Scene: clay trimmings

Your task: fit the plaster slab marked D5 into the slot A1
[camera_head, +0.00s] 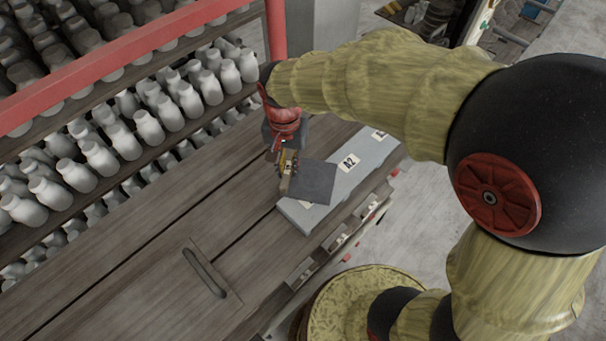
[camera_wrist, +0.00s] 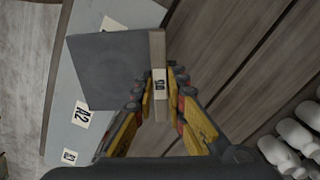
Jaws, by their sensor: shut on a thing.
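My gripper (camera_head: 287,166) is shut on a square dark grey slab (camera_head: 313,182) by its tan edge strip. In the wrist view the fingers (camera_wrist: 160,92) close on both sides of this strip, which bears a small white label (camera_wrist: 159,80), too small to read surely. The slab (camera_wrist: 113,70) extends left from the fingers, over a long light grey holder (camera_head: 293,213). The holder has labels A2 (camera_head: 348,162) and a further one (camera_head: 379,134) farther back. A label near its front end (camera_wrist: 112,25) is partly covered by the slab. The slots themselves are hidden or cannot be made out.
The holder lies along the right edge of a wooden plank bench (camera_head: 130,270). A slotted wooden panel (camera_head: 190,285) is on the bench's near part. Racks of white bottles (camera_head: 145,125) with a red rail (camera_head: 140,50) stand behind. The bench's middle is clear.

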